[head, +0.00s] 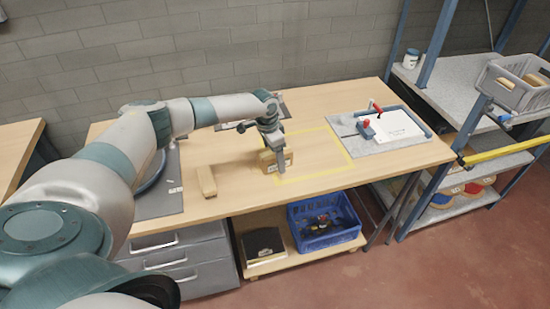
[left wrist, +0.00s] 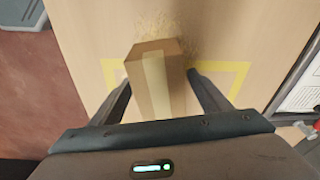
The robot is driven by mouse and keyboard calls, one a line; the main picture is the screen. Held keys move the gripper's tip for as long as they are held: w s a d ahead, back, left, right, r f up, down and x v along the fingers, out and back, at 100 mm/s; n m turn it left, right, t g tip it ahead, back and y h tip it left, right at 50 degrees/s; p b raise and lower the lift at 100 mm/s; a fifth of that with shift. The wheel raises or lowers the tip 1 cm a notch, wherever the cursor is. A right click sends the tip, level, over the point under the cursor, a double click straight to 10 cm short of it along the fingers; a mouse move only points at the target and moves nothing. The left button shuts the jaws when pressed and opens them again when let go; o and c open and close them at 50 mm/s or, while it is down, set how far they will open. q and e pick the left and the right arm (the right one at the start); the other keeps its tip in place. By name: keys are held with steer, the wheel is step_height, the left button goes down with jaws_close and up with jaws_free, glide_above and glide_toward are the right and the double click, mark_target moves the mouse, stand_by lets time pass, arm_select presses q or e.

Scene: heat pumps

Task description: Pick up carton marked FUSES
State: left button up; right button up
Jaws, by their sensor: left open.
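A small brown carton (head: 267,160) with a label stands on the wooden workbench, at the left side of a yellow taped outline; the label is too small to read. My left gripper (head: 277,163) is down over this carton. In the left wrist view the carton (left wrist: 158,75), with a pale tape strip, lies between the two open fingers (left wrist: 162,88), with a gap visible on at least one side. A second plain tan carton (head: 207,181) stands on the bench to the left. My right gripper is not in view.
The taped outline (head: 335,148) is otherwise bare. A board with a red-handled clamp (head: 375,124) lies to its right on the bench. A blue crate (head: 325,238) and a dark box (head: 263,245) stand on the shelf below. A grey rack (head: 455,85) stands at right.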

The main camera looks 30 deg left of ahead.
arm_select(q)
steer(key=c, duration=1.3)
steer(key=shift+r, duration=0.15)
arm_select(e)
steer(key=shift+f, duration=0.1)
